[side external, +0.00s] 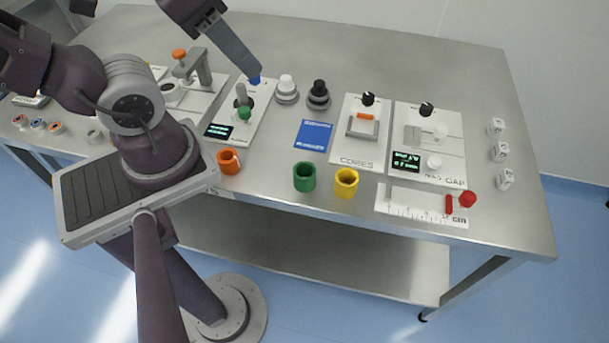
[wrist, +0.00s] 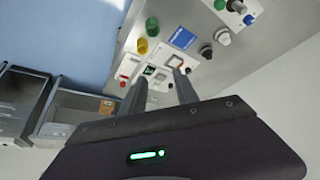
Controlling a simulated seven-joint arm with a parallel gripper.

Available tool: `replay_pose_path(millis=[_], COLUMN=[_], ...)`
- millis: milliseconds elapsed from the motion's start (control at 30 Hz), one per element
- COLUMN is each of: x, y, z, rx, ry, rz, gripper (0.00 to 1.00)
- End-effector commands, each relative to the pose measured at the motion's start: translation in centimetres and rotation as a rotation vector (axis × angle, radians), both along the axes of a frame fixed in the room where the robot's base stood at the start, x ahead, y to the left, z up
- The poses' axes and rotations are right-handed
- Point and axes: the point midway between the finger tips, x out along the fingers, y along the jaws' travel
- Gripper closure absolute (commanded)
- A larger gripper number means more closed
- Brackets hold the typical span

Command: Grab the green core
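The green core (side external: 304,177) is a short hollow cylinder standing upright near the table's front edge, left of the yellow core (side external: 346,183). In the wrist view the green core (wrist: 152,26) is near the top, beyond the yellow core (wrist: 142,45). An orange core (side external: 228,161) stands farther left.
A white CORES panel (side external: 352,158) and a gap panel (side external: 445,165) lie to the right. A blue card (side external: 313,135) lies behind the green core. A panel with a small green piece (side external: 243,113) is at left. Several white dice-like blocks (side external: 499,152) lie at far right.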

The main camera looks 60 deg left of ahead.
Motion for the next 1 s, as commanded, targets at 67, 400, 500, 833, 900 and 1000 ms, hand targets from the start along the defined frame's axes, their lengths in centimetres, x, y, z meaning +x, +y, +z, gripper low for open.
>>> replay_pose_path(millis=[67,400,500,833,900,1000], x=[0.0,0.0,0.0,0.5,3.5,7.5], y=[0.0,0.0,0.0,0.3,2.9,6.2], z=[0.0,0.0,0.0,5.5,6.0,7.6], rx=[0.0,0.0,0.0,0.009,0.087,0.193], ry=[0.0,0.0,0.0,-0.016,-0.104,-0.24], rz=[0.0,0.0,0.0,0.009,0.07,0.123], gripper=[0.64,0.33,0.33,0.33,0.33,0.33])
